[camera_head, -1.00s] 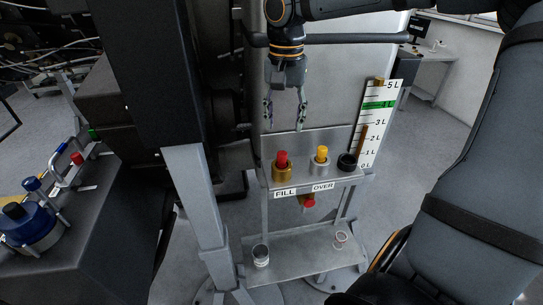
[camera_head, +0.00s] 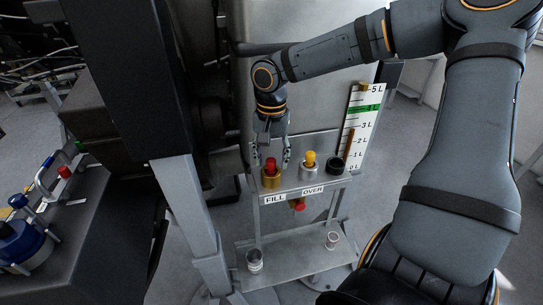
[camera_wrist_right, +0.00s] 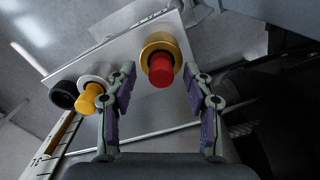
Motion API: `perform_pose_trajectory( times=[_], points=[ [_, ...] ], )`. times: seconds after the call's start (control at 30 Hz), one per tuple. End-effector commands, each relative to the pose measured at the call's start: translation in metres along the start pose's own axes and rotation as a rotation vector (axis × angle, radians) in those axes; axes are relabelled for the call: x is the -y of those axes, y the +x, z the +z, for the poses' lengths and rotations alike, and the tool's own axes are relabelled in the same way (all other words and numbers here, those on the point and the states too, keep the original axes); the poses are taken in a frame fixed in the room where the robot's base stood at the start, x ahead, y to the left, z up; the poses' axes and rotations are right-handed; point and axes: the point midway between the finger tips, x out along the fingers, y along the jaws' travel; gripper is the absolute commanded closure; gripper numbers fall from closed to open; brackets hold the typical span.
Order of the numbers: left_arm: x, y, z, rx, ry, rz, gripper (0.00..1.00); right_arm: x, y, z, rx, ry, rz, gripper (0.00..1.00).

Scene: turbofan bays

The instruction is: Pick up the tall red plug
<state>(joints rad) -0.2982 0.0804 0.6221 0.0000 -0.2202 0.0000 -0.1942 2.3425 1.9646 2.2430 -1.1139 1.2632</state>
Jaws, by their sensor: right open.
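The tall red plug (camera_head: 270,163) stands upright in a brass fitting (camera_head: 271,181) above the FILL label on the small shelf. My right gripper (camera_head: 271,162) is open above the shelf, pointing down, with its fingers to either side of the red plug. In the right wrist view the red plug (camera_wrist_right: 160,72) and its brass ring (camera_wrist_right: 161,45) show between the two open fingers (camera_wrist_right: 162,110), closer to the right-hand one. I cannot tell if a finger touches the plug. My left gripper is not in view.
A yellow plug (camera_head: 310,158) in a silver fitting and a black ring (camera_head: 334,163) stand to the right on the shelf. A litre scale (camera_head: 363,125) rises behind. A red-ended valve (camera_head: 298,205) hangs below. Two small cups (camera_head: 254,260) (camera_head: 332,240) stand on the lower shelf.

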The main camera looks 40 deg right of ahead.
Motion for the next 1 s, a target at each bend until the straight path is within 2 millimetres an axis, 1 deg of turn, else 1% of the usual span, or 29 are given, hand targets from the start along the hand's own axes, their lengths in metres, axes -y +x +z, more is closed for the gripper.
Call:
perform_pose_trajectory(
  times=[0.07,0.23,0.5,0.6,0.87,1.0],
  points=[
    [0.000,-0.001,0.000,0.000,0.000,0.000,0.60,0.000,0.003,0.000,0.000,-0.001,0.001,0.48],
    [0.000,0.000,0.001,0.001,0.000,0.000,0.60,0.000,0.004,0.000,-0.001,-0.001,0.001,0.48],
    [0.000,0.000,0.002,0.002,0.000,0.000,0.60,0.000,0.003,0.000,-0.001,-0.001,0.000,0.85],
    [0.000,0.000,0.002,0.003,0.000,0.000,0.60,0.000,0.003,0.000,-0.001,-0.001,0.000,0.97],
    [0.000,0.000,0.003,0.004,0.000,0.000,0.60,0.000,0.002,0.000,-0.002,0.000,0.000,0.97],
    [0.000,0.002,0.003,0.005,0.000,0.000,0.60,0.001,-0.009,-0.002,-0.006,0.000,-0.001,0.97]
  ],
)
